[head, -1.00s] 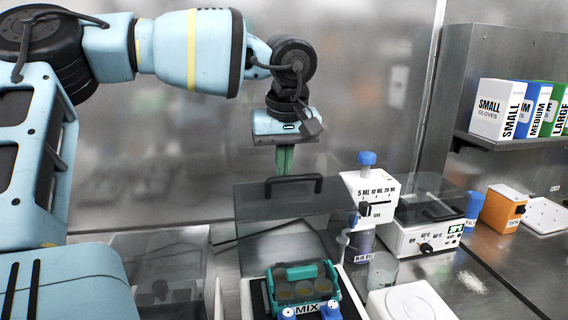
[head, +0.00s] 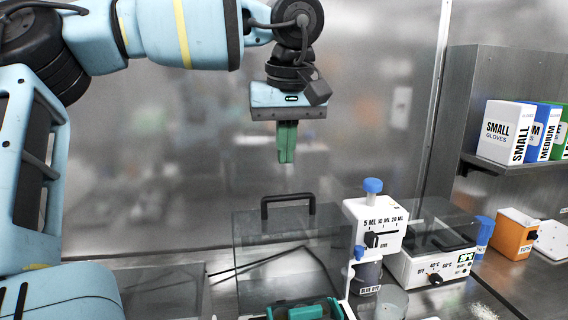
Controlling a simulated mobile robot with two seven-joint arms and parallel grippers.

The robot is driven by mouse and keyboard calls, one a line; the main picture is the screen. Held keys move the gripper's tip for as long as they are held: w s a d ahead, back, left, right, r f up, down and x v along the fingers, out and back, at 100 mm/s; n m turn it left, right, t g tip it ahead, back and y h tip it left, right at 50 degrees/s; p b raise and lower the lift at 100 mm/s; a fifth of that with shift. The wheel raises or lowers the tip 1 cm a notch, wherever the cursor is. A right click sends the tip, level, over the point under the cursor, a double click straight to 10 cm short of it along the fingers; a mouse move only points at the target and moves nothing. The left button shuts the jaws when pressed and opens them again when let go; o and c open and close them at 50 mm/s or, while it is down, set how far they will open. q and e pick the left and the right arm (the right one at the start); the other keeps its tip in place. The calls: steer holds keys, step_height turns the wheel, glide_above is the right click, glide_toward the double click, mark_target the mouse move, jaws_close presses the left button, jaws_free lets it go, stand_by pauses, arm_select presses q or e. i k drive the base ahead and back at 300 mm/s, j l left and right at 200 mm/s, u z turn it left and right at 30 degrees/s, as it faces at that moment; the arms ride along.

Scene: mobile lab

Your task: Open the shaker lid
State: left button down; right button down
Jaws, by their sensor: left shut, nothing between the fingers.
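The shaker lid (head: 268,234) is a clear, smoky panel standing raised at the back of the shaker, with a black handle (head: 288,198) along its top edge. The shaker's teal rack (head: 308,308) shows at the bottom edge of the view; the rest of the shaker is cut off. My left gripper (head: 287,161) points straight down above the handle, with a clear gap between them. Its green fingers are shut with nothing between them. My right gripper is not in view.
A white bottle dispenser (head: 375,224) with a blue knob stands right of the lid. Behind it is a white heating device (head: 432,262). An orange box (head: 514,234) and a shelf with glove boxes (head: 504,132) are at the right. A glass beaker (head: 388,300) stands in front of the dispenser.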

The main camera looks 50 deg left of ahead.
mark_target(264, 219)
steer(key=k+l, duration=0.35)
steer(key=l, duration=0.15)
steer(key=k+l, duration=0.35)
steer(key=l, duration=0.2)
steer(key=k+l, duration=0.4)
steer(key=l, duration=0.1)
